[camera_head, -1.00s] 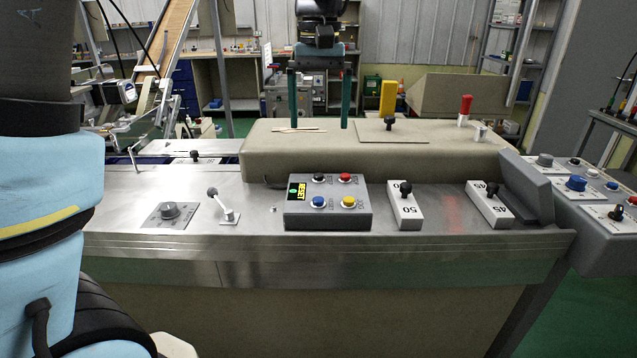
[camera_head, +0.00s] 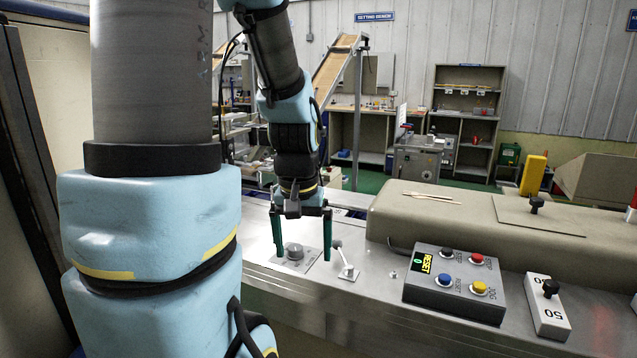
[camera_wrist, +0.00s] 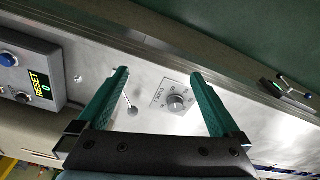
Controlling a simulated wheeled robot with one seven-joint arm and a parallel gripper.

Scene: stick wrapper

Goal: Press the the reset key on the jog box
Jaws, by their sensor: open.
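The jog box (camera_head: 455,284) is a grey box on the steel bench, right of centre in the head view. It has a black button (camera_head: 446,252), a red button (camera_head: 476,260), a blue button (camera_head: 444,280) and a yellow button (camera_head: 479,288). A small display (camera_head: 425,262) on it reads RESET in yellow; the button labels are hard to read. In the wrist view the box (camera_wrist: 40,72) is cut by the left edge. My gripper (camera_head: 302,258) is open and empty, left of the box, with its green fingers around or above a dial. The fingers also show in the wrist view (camera_wrist: 160,73).
A white block marked 50 (camera_head: 546,308) stands right of the box. A raised beige housing (camera_head: 470,218) runs behind it.

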